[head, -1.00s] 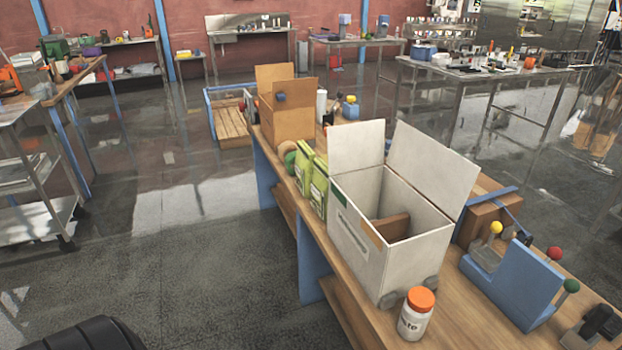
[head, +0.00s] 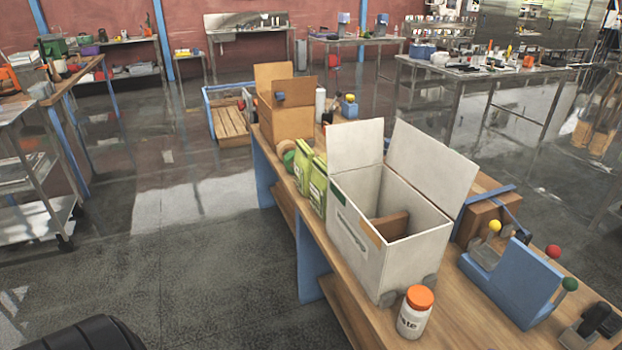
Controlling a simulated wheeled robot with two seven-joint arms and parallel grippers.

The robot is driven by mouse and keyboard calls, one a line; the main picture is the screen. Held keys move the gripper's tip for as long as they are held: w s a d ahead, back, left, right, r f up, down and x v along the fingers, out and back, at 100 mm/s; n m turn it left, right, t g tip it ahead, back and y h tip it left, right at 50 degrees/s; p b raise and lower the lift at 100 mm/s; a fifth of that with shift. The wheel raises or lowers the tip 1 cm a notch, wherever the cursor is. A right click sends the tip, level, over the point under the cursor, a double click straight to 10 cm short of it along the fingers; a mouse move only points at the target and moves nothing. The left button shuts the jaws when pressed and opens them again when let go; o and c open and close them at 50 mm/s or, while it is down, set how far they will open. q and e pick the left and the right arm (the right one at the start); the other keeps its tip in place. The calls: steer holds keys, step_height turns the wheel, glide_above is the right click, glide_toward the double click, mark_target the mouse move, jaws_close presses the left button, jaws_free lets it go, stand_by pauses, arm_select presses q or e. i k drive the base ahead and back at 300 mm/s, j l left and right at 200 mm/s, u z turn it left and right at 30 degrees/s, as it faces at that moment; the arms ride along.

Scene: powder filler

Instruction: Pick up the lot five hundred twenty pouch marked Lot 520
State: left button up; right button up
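Two green pouches stand upright side by side on the wooden bench, left of the white box. The nearer pouch (head: 318,187) is close to the box's left wall. The farther pouch (head: 302,168) is just behind it. Their lot markings are too small to read, so I cannot tell which is Lot 520. Neither of my grippers is in view. A dark rounded part at the bottom left shows no gripper fingers.
The open white box (head: 385,235) stands on the bench (head: 365,322), with an orange-lidded jar (head: 415,313) in front. A blue fixture (head: 513,283) with coloured knobs is at the right. An open cardboard box (head: 286,117) stands behind the pouches. The floor left of the bench is clear.

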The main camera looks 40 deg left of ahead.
mark_target(305, 154)
steer(key=u, duration=1.25)
steer(key=i+j+z, duration=0.15)
steer(key=z, duration=0.25)
steer(key=i+j+z, duration=0.15)
steer(key=j+z, duration=0.15)
steer(key=z, duration=0.15)
steer(key=j+z, duration=0.4)
steer(key=i+l, duration=0.05)
steer(key=l, duration=0.05)
